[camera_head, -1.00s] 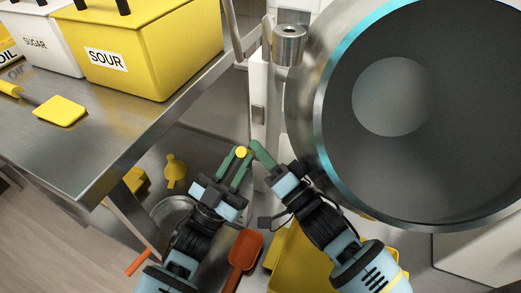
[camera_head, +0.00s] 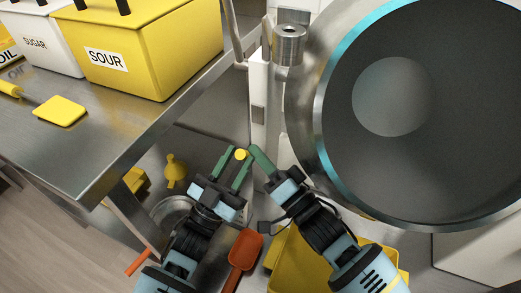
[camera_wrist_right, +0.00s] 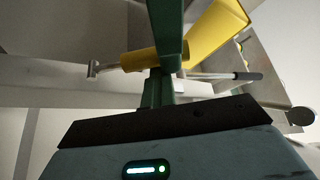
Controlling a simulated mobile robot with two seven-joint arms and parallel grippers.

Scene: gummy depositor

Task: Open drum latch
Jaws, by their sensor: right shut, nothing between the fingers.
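The large metal drum (camera_head: 318,150) with a teal-lit rim fills the right of the head view. A small yellow round end (camera_head: 241,154) shows at the left gripper's fingertips; it may be the latch handle. In the right wrist view a yellow cylindrical grip (camera_wrist_right: 140,60) on a metal rod lies behind my green finger. My left gripper (camera_head: 240,157) has its green fingers apart, with the yellow end between their tips in the picture; I cannot tell contact. My right gripper (camera_head: 254,150) is shut and empty, its tips just right of the yellow end.
A steel table (camera_head: 120,140) at left holds the yellow SOUR bin (camera_head: 150,60), white SUGAR bin (camera_head: 35,45) and a yellow scraper (camera_head: 60,110). Below are a yellow funnel (camera_head: 175,170), an orange scoop (camera_head: 244,250) and a yellow bin (camera_head: 285,265). A metal cylinder (camera_head: 289,42) stands beside the drum.

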